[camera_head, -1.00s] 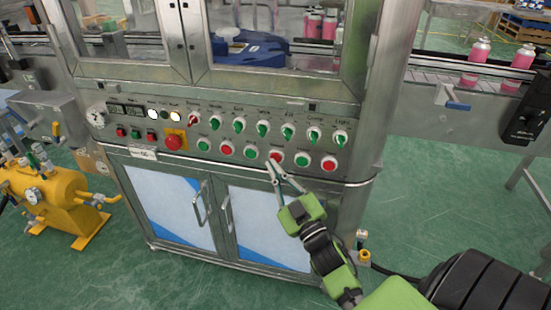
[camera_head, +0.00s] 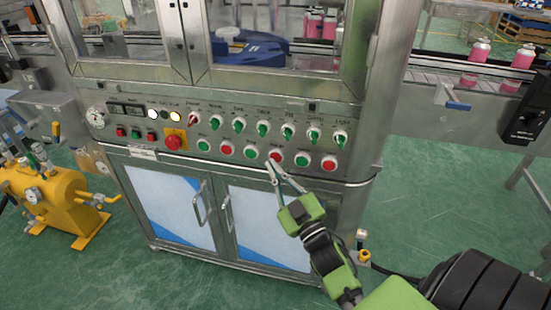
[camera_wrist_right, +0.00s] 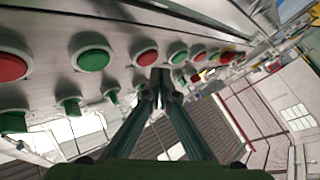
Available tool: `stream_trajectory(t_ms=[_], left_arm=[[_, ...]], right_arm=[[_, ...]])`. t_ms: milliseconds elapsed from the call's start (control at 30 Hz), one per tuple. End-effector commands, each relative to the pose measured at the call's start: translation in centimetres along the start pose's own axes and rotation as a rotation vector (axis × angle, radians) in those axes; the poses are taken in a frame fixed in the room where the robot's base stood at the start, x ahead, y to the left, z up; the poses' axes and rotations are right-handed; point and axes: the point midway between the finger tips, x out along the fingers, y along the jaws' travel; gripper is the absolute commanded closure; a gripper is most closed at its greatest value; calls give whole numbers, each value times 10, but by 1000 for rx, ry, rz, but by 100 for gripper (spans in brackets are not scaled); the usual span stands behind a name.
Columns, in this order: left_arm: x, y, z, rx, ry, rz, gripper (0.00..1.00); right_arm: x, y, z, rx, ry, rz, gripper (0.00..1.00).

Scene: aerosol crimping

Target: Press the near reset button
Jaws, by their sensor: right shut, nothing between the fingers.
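A row of round red and green push buttons runs along the control panel (camera_head: 185,105). I cannot read which label says reset. My right gripper (camera_head: 271,166) is shut and empty, its fingertips at a red button (camera_head: 275,155), third from the right in the row. Green buttons (camera_head: 302,160) (camera_head: 250,152) sit on either side. My left gripper is not in view.
Green rotary knobs (camera_head: 264,129) line the panel above the buttons. A red emergency stop (camera_head: 173,141) on a yellow plate is further left. Cabinet doors with handles (camera_head: 227,213) are below. Pink cans (camera_head: 478,51) stand on the conveyor at right.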

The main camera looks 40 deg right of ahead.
Motion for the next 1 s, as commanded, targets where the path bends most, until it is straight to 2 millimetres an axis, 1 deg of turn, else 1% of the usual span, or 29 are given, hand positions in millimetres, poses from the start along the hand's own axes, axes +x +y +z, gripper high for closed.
stream_trajectory(t_ms=[333,567,1000], left_arm=[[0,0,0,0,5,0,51],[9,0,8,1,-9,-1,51],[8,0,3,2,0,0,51]], right_arm=[[3,2,1,-1,1,0,100],[6,5,4,1,0,0,100],[7,5,5,0,0,0,100]])
